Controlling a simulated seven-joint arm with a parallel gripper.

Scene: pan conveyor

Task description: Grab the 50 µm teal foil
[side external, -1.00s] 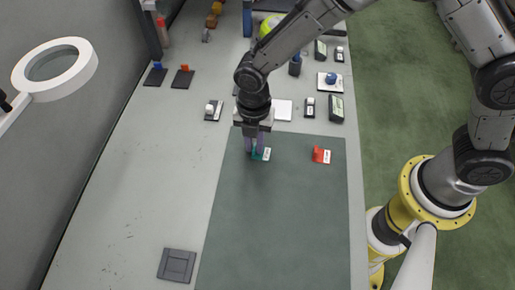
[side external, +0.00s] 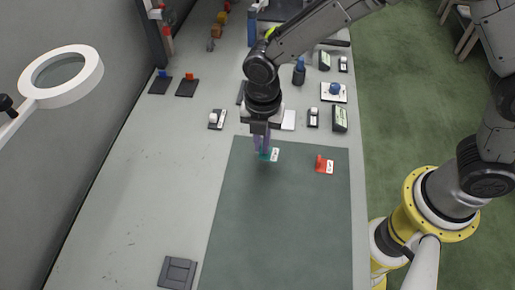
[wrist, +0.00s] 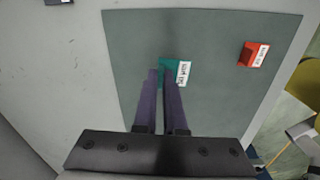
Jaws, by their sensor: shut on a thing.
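The teal foil (side external: 264,156) is a small teal piece with a white printed label, near the far left part of the dark green mat (side external: 290,220). In the wrist view the teal foil (wrist: 167,66) shows at and beyond my fingertips, with its label to the right. My gripper (side external: 262,152) points down with its purple fingers shut on the teal foil; in the wrist view the fingers (wrist: 160,78) are close together and hide part of it. Whether the foil touches the mat or is slightly above it, I cannot tell.
A red labelled piece (side external: 321,164) stands to the right on the mat. Several small devices and plates line the far side of the table. A dark square plate (side external: 177,272) lies at the near left, and a ring magnifier (side external: 62,75) hangs at the left. The mat's near part is clear.

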